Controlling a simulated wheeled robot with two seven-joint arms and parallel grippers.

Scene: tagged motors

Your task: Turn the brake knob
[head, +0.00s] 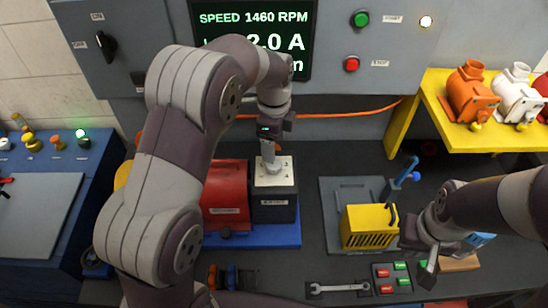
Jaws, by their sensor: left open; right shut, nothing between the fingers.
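The brake unit is a black box (274,207) with a pale numbered dial plate (287,178) on top, standing on a blue base beside a red motor (225,190). The light grey brake knob (273,165) is at the middle of the plate. My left gripper (268,158) points down at the knob from above and is open; its fingers look to be at the knob, but I cannot tell whether they touch it. My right gripper (428,268) is shut and empty, low over the bench at the right.
A yellow slotted block (368,228) with a blue-handled clamp (405,172) stands right of the brake. A wrench (338,288) and a tray of coloured blocks (397,278) lie in front. A yellow shelf (440,110) holds several motors. The display (255,20) reads 1460 RPM.

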